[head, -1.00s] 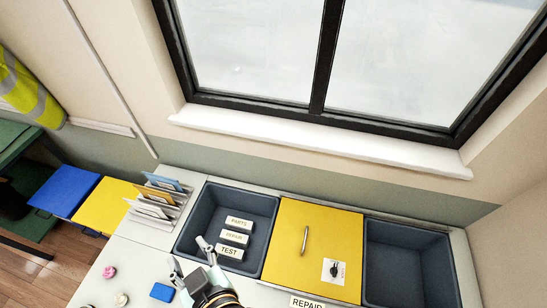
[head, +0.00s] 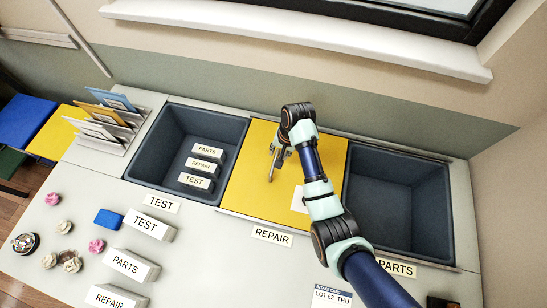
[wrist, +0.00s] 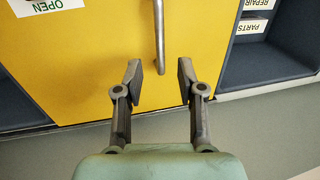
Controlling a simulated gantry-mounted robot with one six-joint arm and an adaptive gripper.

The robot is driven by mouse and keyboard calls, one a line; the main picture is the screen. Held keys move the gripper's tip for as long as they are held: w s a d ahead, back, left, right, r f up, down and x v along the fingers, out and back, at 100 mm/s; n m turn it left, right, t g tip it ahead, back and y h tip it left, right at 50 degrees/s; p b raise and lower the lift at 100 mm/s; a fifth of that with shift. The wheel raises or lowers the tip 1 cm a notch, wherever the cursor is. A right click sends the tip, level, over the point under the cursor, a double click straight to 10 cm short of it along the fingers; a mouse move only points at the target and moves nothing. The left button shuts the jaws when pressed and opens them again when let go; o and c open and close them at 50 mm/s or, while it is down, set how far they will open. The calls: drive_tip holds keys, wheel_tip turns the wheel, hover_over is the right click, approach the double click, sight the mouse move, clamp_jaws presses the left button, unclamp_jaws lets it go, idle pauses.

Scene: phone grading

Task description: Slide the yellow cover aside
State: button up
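The yellow cover (head: 245,177) lies flat over the middle bin, between two open dark bins. It has a metal bar handle (head: 276,166), which also shows in the wrist view (wrist: 159,40), and a white card partly hidden by my arm in the head view. My gripper (head: 277,158) is over the cover close to the handle. In the wrist view my gripper (wrist: 158,80) has its two fingers spread apart, with nothing between the tips; the handle's end lies just beyond them, roughly in line with the gap.
The left bin (head: 150,140) holds several label blocks. The right bin (head: 395,195) looks empty. A REPAIR label (head: 272,236) is at the cover's front edge. Flowers, a blue block (head: 109,219) and larger label blocks stand on the table at front left. A file rack (head: 108,128) stands at the far left.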

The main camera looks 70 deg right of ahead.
drive_tip(key=f+b, duration=0.1)
drive_tip(key=f, duration=0.2)
drive_tip(key=w+f+b, duration=0.1)
drive_tip(key=f, duration=0.3)
drive_tip(key=shift+w+a+f, duration=0.1)
drive_tip(key=shift+w+a, duration=0.05)
drive_tip(key=shift+w, duration=0.05)
clamp_jaws()
